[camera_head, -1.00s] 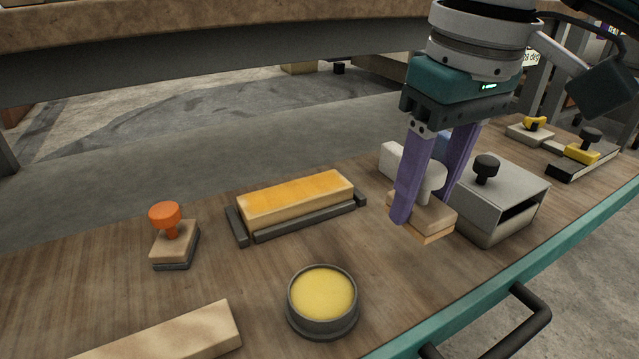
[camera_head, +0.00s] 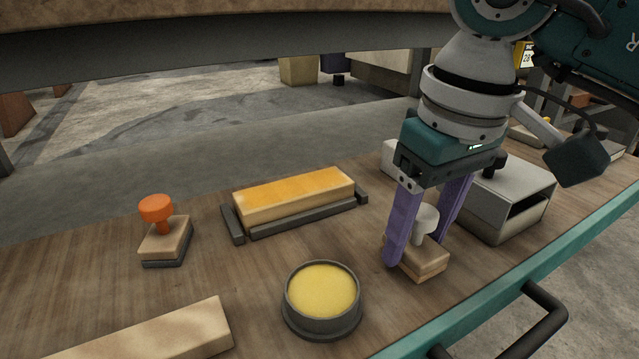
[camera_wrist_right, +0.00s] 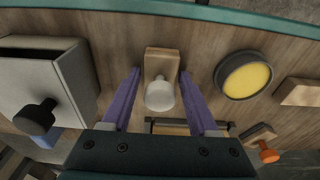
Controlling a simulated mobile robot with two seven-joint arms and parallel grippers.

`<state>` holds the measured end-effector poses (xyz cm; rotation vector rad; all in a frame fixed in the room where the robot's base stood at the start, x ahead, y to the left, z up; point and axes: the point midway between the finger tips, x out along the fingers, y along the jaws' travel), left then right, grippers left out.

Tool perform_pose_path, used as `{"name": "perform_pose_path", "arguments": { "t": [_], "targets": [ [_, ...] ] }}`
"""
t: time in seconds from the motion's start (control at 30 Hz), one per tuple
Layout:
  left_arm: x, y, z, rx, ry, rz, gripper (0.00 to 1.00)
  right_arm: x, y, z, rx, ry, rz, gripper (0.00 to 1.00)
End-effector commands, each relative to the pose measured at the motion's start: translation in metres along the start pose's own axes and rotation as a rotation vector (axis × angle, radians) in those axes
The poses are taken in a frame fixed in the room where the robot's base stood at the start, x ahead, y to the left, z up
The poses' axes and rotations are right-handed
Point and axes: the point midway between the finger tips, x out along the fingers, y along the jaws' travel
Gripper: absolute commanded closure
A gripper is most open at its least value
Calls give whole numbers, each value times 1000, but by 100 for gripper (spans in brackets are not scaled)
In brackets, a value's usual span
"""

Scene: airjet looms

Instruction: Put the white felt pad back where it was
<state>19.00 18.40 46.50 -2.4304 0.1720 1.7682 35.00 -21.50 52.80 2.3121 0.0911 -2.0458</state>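The pad is a small wooden block with a white knob (camera_head: 424,262), in the middle right of the head view. It also shows in the wrist view (camera_wrist_right: 162,62), with its knob toward the camera. My right gripper (camera_head: 415,262) points down, with its purple fingers on either side of the block. My left gripper is in neither view.
A round tin with yellow filling (camera_head: 322,298) stands left of the pad. A yellow-orange block (camera_head: 295,196) sits in a dark holder behind. A grey box (camera_head: 508,200) stands close on the right. An orange-knobbed block (camera_head: 165,238) and a pale wooden bar (camera_head: 150,338) are at left.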

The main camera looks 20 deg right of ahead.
Motion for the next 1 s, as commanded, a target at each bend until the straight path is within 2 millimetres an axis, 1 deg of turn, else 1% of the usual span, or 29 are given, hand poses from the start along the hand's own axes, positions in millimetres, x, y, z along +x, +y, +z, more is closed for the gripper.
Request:
{"name": "perform_pose_path", "arguments": {
  "t": [0.03,0.13,0.37,0.47,0.57,0.8,0.9,1.0],
  "targets": [
    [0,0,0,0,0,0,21,0,0,0,0,0,0,33],
    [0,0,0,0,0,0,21,0,0,0,0,0,0,22],
    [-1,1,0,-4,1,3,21,0,0,0,0,0,0,21],
    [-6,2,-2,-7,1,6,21,-6,0,-1,1,-1,0,21],
    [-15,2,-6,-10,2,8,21,-22,1,-2,-1,2,1,21],
    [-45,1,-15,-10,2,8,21,-79,1,-2,0,4,3,21],
    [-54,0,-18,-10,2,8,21,-98,0,-2,0,3,2,21],
    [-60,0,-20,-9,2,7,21,-112,1,-2,0,2,2,21]
  ]
}}
